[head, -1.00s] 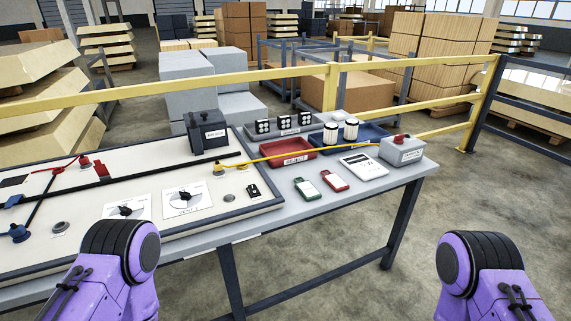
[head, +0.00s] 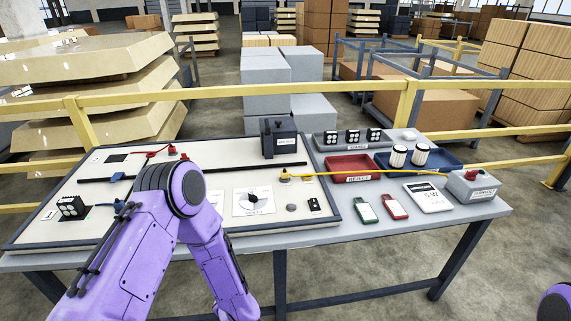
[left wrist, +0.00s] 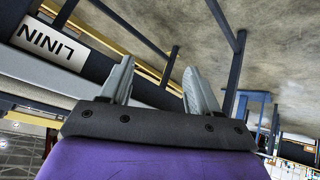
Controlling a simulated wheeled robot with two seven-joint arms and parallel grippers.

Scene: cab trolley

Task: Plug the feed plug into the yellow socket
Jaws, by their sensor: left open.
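A yellow fitting (head: 285,175) sits on the white board's right part. A yellow cable (head: 350,173) runs from it to a grey box with a red top (head: 474,182). I cannot tell which piece is the feed plug. My left gripper (left wrist: 158,85) is open and empty in the left wrist view, away from these fittings. It is outside the head view. My right gripper is not in view.
The white board (head: 240,172) lies on the grey table (head: 330,235). A dark block (head: 278,138), red tray (head: 352,168) and blue tray (head: 440,162) stand towards the back. A yellow rail (head: 330,88) runs behind. My left arm covers the board's front middle.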

